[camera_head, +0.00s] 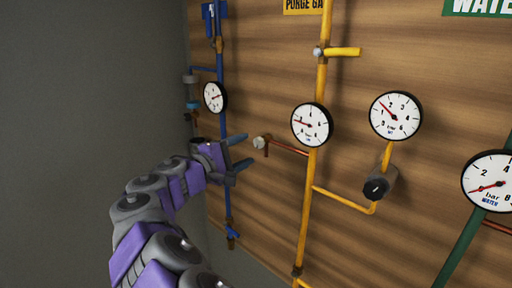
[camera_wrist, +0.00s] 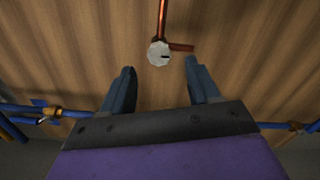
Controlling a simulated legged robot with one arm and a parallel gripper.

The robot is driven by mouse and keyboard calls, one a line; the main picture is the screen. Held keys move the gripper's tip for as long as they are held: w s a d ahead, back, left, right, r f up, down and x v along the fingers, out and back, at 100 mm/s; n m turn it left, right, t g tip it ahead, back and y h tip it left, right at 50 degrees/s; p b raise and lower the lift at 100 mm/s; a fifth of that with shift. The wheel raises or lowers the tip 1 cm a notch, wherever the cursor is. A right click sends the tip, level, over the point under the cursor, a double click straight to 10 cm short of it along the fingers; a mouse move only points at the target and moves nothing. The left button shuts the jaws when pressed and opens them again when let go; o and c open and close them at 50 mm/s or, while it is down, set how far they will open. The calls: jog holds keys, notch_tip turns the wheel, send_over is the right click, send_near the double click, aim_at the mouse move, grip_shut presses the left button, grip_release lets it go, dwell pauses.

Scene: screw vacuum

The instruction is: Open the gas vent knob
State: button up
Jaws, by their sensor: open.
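A small pale, faceted knob (camera_head: 260,142) sits at the left end of a copper pipe that branches off the yellow gas pipe (camera_head: 307,190). No label on it is readable; I take it as the gas vent knob. My gripper (camera_head: 247,150) is open and empty, just left of the knob in the head view, with its fingers pointing at it. In the wrist view the knob (camera_wrist: 159,53) lies ahead of my gripper (camera_wrist: 158,67), between the lines of the two fingers and slightly beyond their tips. A dark mark shows on its face. I see no contact.
The wooden panel (camera_head: 270,220) carries the pipes. A blue pipe (camera_head: 222,65) with a gauge runs behind my gripper. To the right are two gauges on the yellow line, a black knob (camera_head: 377,188) and a green water pipe (camera_head: 462,240). A copper stub (camera_wrist: 182,47) is near the right fingertip.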

jog(key=v, duration=0.9)
jog(key=shift+a+f+b, duration=0.15)
jog(key=shift+a+b, duration=0.05)
jog(key=shift+b, duration=0.15)
